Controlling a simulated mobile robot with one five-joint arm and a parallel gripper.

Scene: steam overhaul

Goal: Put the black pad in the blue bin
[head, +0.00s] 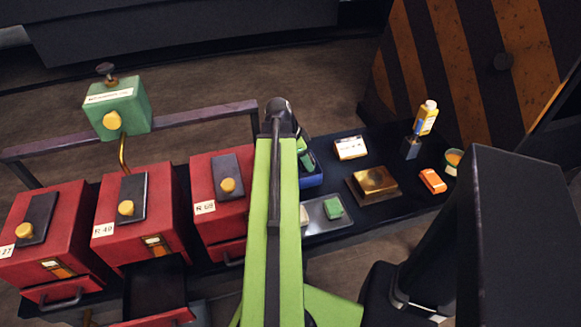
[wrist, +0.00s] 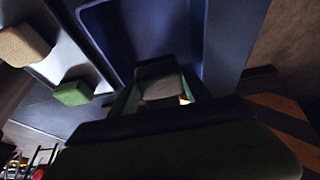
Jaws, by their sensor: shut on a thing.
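The black pad (wrist: 158,78) shows in the wrist view as a dark grey block between the fingers of my gripper (wrist: 158,97). My gripper is shut on it. The blue bin (wrist: 216,45) lies beyond the pad in the wrist view, with its dark blue floor behind the pad. The pad overlaps the bin's near part in the picture; I cannot tell how high it is. In the head view the blue bin (head: 313,180) is partly hidden by my green arm, and the pad cannot be made out.
A grey tray (head: 318,226) with a green block (head: 333,208) and a pale block (head: 304,215) lies near the bin. A brass block (head: 374,182), white box (head: 350,147), orange box (head: 433,181) and yellow bottle (head: 426,117) stand right. Red boxes (head: 135,222) stand left.

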